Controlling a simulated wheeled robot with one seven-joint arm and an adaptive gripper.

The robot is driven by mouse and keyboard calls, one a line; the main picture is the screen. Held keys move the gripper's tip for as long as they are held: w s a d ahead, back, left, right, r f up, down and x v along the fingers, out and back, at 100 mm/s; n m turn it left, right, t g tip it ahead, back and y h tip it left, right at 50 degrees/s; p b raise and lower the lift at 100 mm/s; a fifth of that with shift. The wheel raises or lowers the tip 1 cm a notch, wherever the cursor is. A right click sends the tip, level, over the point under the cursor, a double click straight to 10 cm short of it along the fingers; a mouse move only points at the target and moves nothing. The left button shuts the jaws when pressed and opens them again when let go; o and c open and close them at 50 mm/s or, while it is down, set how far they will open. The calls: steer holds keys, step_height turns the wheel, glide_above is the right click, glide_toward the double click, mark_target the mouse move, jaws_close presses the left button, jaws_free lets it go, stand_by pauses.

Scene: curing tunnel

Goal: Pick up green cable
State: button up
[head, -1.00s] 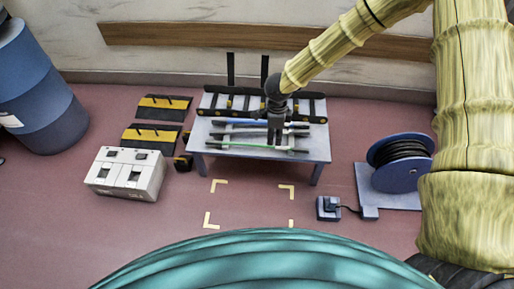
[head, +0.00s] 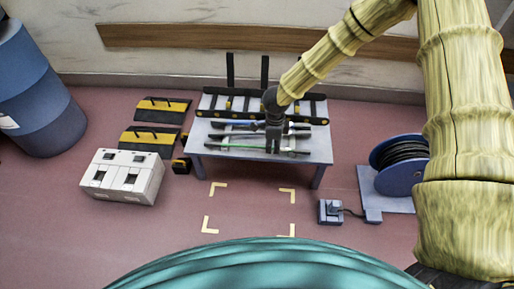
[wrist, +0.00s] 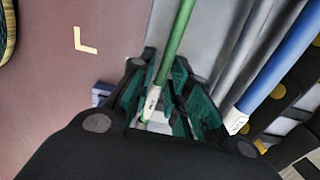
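The green cable (head: 238,147) lies along the front of a blue-grey table (head: 205,153), with dark sleeves near its ends. My gripper (head: 272,150) points down over it, near its middle. In the wrist view the green cable (wrist: 176,40) runs between the gripper's teal fingers (wrist: 163,78), with a white tag (wrist: 150,103) on it. The fingers stand apart and do not look closed on the cable. The exact height of the fingertips against the cable is hard to tell.
Behind it lie grey cables and a blue cable (wrist: 278,65). A black rack (head: 232,104) stands at the table's back. A cable reel (head: 402,170) is at right. A white box (head: 122,176) and yellow-black ramps (head: 150,139) are at left. The marked floor in front is clear.

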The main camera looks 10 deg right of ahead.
jaws_close()
steer(key=shift+r, duration=0.15)
